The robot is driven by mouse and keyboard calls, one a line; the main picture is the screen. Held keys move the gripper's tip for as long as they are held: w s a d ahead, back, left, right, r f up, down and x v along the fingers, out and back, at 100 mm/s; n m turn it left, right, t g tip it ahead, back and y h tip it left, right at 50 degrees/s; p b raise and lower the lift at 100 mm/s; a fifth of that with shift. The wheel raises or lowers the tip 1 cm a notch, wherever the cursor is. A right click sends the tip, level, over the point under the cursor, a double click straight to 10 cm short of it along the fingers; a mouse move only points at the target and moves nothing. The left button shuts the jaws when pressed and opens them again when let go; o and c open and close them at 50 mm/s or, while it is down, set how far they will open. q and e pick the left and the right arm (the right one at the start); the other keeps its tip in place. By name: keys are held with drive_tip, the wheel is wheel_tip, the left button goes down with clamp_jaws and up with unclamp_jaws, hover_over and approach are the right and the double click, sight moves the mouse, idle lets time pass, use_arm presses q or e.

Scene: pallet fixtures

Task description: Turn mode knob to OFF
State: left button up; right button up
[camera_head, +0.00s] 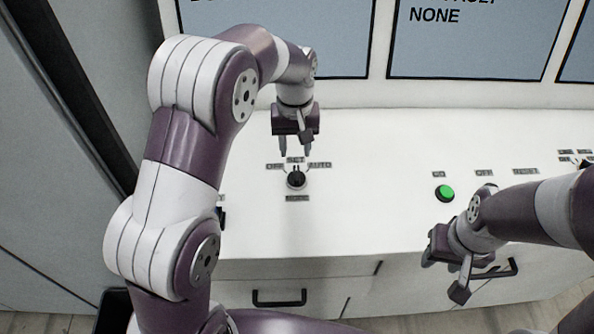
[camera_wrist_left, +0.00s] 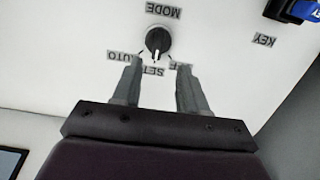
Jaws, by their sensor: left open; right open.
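The black mode knob (camera_head: 296,180) sits on the white console top, with OFF, SET and AUTO labels around its far side and a MODE label on its near side. In the left wrist view the knob (camera_wrist_left: 158,40) shows a white pointer mark turned toward the SET label. My left gripper (camera_head: 295,146) is open above the console, just behind the knob. In the left wrist view its two fingers (camera_wrist_left: 157,85) are apart, over the label area, and nothing is between them. My right gripper (camera_head: 445,270) is open and empty near the console's front edge, at the right.
Blue display screens (camera_head: 470,45) rise behind the console. A blue and black key part (camera_wrist_left: 295,10) lies near the KEY label. Drawer handles (camera_head: 279,298) are on the front.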

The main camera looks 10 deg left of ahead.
use_arm(q)
drive_tip(key=p, duration=0.1)
hover_over(297, 173)
drive_tip(key=f, duration=0.4)
drive_tip(key=shift+s+d, duration=0.15)
drive_tip(key=shift+s, duration=0.1)
drive_tip(key=f, duration=0.2)
drive_tip(key=w+f+p, duration=0.1)
drive_tip(key=f, duration=0.1)
drive_tip(key=shift+a, duration=0.35)
drive_tip(key=shift+f, duration=0.2)
drive_tip(key=shift+s+d+r, duration=0.1)
drive_tip(key=shift+s+d, duration=0.1)
drive_tip(key=shift+s, duration=0.1)
drive_tip(key=shift+w, duration=0.1)
clamp_jaws()
use_arm(e)
drive_tip(key=shift+d, duration=0.15)
